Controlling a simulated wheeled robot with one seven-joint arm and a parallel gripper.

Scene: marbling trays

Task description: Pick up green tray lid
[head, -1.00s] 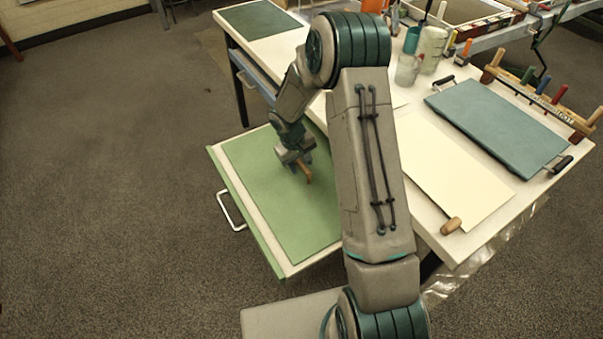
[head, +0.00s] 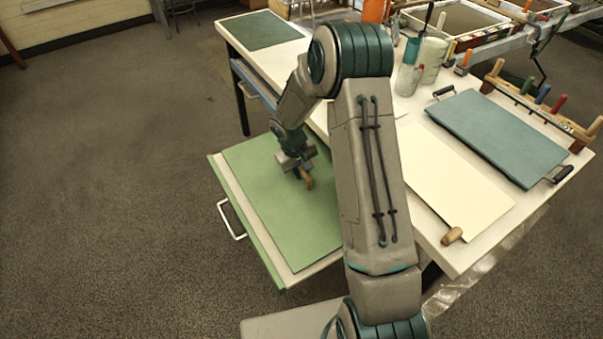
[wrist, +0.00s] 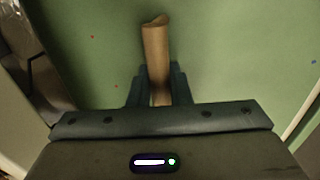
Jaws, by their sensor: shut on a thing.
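The green tray lid (head: 290,222) is a flat green panel with a wooden handle (head: 308,181) near its middle. It lies on or just over a pulled-out drawer with a green front (head: 245,224) and a white pull; I cannot tell whether it is lifted. My gripper (head: 304,174) points down at the handle. In the wrist view the fingers (wrist: 158,88) are shut on the wooden handle (wrist: 156,50), one on each side, with the green surface (wrist: 230,50) behind. My arm hides part of the lid's right side in the head view.
The white table stands right of the drawer. On it are a blue-green lidded tray with black handles (head: 497,136), a cream sheet (head: 455,180), a wooden-handled tool (head: 452,235), a rack of tools (head: 540,98) and jars (head: 432,58). The floor at left is clear.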

